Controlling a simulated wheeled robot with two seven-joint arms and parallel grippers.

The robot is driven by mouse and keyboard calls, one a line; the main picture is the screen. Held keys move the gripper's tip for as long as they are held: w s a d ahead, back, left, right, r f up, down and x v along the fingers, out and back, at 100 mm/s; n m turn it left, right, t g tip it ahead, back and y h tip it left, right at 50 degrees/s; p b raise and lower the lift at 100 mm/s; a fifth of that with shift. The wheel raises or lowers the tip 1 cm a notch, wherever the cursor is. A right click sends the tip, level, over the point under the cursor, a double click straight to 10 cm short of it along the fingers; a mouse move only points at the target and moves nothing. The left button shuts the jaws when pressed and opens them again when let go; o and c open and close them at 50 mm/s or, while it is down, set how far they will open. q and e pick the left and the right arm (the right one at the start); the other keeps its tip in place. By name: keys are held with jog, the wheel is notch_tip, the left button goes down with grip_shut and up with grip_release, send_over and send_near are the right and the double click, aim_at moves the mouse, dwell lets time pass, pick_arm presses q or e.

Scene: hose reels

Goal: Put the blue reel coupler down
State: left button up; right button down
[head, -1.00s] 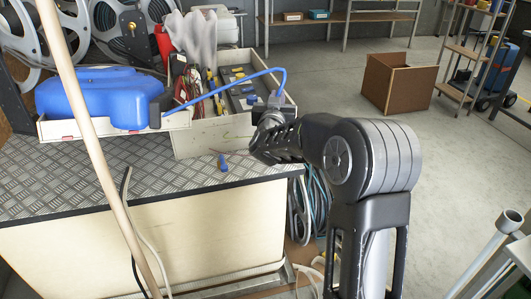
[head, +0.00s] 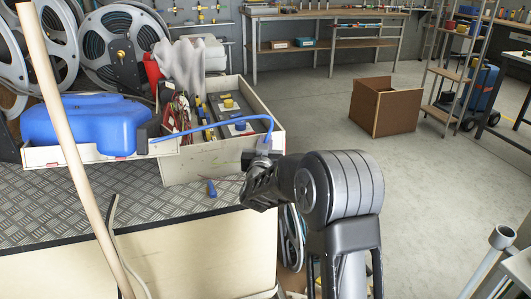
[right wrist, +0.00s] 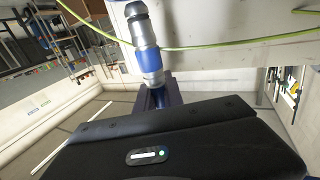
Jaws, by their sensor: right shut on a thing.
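That gripper is shut on the hose-end coupler, just outside the tool box's near right corner and above the bench edge. In the right wrist view the coupler (right wrist: 148,58) shows as a silver and blue cylinder with a dark end, clear of any surface. The fingers largely hide its gripped part. My left gripper is out of view.
A small blue-handled tool (head: 211,188) lies on the checkered metal bench top (head: 110,205). A pale pole (head: 70,140) crosses the left side. Hose reels (head: 120,45) stand behind. A brown box (head: 386,108) stands on open floor (head: 440,180) at the right.

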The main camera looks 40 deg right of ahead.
jog(key=shift+f+b, duration=0.3)
jog(key=shift+f, duration=1.4)
jog(key=shift+f, duration=0.1)
jog(key=c, duration=1.9)
grip_release()
jog(key=shift+f, duration=0.1)
jog(key=o, duration=0.4)
jog(key=shift+o, duration=0.2)
jog(key=v, duration=1.2)
jog(key=shift+p, duration=0.45)
